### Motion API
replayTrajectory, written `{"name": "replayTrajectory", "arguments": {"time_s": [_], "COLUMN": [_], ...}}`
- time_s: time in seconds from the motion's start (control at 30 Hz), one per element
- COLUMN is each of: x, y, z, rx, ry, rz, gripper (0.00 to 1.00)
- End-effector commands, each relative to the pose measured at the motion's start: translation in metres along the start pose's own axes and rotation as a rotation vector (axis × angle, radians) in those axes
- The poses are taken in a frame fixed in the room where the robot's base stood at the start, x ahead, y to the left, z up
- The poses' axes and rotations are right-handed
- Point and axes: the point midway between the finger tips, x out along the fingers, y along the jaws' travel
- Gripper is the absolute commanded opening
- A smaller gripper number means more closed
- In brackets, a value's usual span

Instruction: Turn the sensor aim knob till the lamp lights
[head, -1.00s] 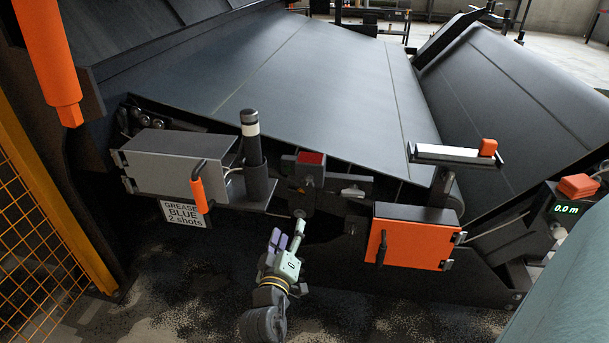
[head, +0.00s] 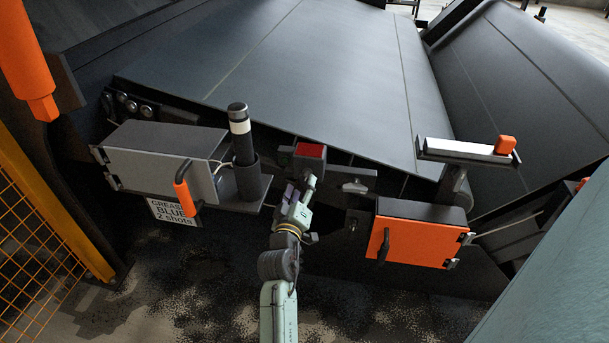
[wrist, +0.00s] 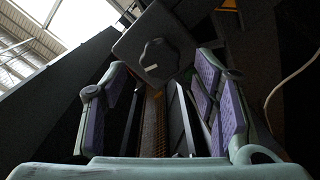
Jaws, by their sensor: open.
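A black lobed knob (wrist: 158,58) with a short white mark shows in the wrist view, on the face of a dark box (wrist: 128,48). My gripper (wrist: 165,95) is open, its purple-padded fingers spread to either side below the knob, with nothing between them. The knob looks beyond the fingertips and apart from them. In the head view my gripper (head: 304,186) is just below a small dark box with a red top (head: 310,150). The knob cannot be made out there. I cannot tell whether the red top is the lamp; it shows no clear glow.
A grey cabinet (head: 160,145) with an orange handle and a dark post (head: 241,130) stand to the left. An orange-doored box (head: 415,240) is to the right, below a ledge with a white top (head: 460,147). The wide belt (head: 320,75) slopes behind.

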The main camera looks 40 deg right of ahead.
Motion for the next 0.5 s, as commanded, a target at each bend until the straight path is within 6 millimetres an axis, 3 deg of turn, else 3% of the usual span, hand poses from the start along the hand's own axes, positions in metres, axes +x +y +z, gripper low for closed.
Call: {"name": "replayTrajectory", "arguments": {"time_s": [0.2,0.5], "x": [0.033,0.044], "y": [0.001,-0.001], "z": [-0.001,0.000], "rx": [0.001,0.000], "ry": [0.000,0.001], "rz": [0.000,-0.001], "gripper": [0.54,0.54]}}
